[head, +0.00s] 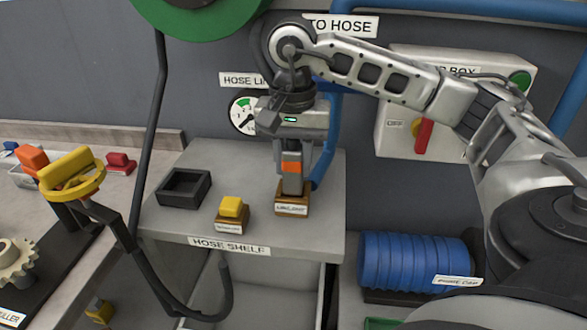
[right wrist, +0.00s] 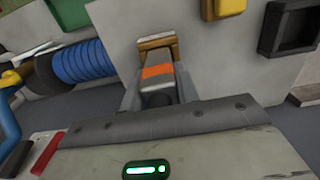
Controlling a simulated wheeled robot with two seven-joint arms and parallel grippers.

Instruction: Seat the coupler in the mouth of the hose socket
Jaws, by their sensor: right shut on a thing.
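My right gripper (head: 291,168) points down over the hose shelf and is shut on a grey piece with an orange band (head: 291,167). The piece is upright at a small labelled wooden stand (head: 292,208); I cannot tell whether it touches it. The right wrist view shows the banded piece (right wrist: 157,72) between the fingers, with the wooden stand (right wrist: 156,43) just beyond. I cannot tell for sure that this piece is the coupler. A black hose (head: 150,130) hangs from the green reel and curls up in front of the shelf. No hose socket mouth can be made out. My left gripper is out of view.
On the hose shelf (head: 160,222), a yellow block (head: 231,207) on a labelled base and an open black tray (head: 164,196) stand left of the gripper. A blue ribbed drum (head: 412,262) lies right of the shelf. A yellow handwheel (head: 72,172) stands at left.

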